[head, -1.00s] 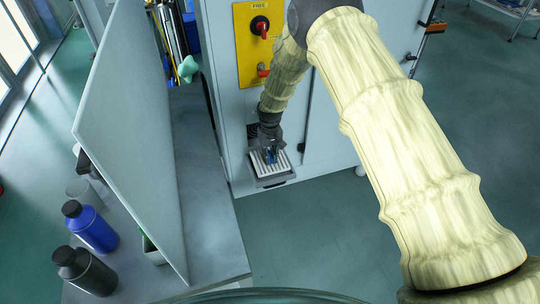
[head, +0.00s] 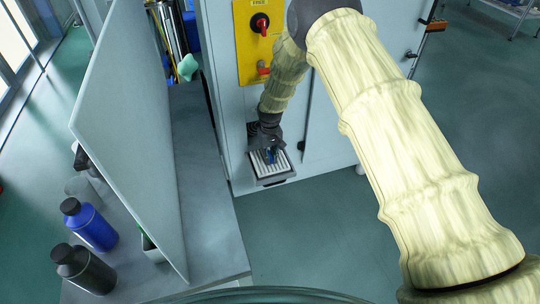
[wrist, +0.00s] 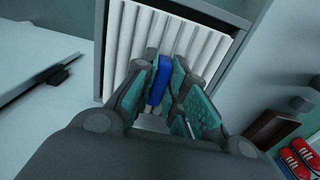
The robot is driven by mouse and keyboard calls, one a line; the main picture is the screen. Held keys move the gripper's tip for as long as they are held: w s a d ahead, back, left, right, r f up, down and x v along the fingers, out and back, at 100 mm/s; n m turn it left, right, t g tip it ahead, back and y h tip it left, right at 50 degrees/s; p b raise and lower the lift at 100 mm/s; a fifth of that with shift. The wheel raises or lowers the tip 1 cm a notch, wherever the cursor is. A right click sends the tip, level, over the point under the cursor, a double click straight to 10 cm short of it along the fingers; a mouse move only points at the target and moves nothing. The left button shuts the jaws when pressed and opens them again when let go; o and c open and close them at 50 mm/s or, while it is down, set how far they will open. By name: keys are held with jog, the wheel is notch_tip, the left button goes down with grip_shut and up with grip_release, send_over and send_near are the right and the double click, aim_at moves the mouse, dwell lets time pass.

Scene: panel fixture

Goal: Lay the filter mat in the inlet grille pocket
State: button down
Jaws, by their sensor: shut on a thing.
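The filter mat (wrist: 203,42) is white and pleated, with a blue tab (wrist: 160,82). In the wrist view my gripper (wrist: 170,68) is shut on this tab. The mat lies within the grey frame of the inlet grille pocket (wrist: 101,45); I cannot tell whether it is fully seated. In the head view the mat (head: 259,168) shows low on the cabinet front, below my gripper (head: 270,153), with the dark pocket rim (head: 276,181) around its near side. My fingers hide part of the mat.
The pale cabinet (head: 225,70) carries a yellow switch plate (head: 250,45) with red handles above the pocket. A tall pale panel (head: 130,130) stands on the bench at left, near blue (head: 92,226) and black bottles (head: 85,268). Floor right of the bench is clear.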

jog(key=shift+f+b, duration=0.35)
jog(key=shift+f, duration=0.45)
dwell(0.6)
jog(key=c, duration=1.4)
grip_release()
jog(key=shift+o, duration=0.2)
jog(key=shift+r, duration=0.15)
jog(key=shift+r, duration=3.6)
jog(key=shift+s, duration=0.1)
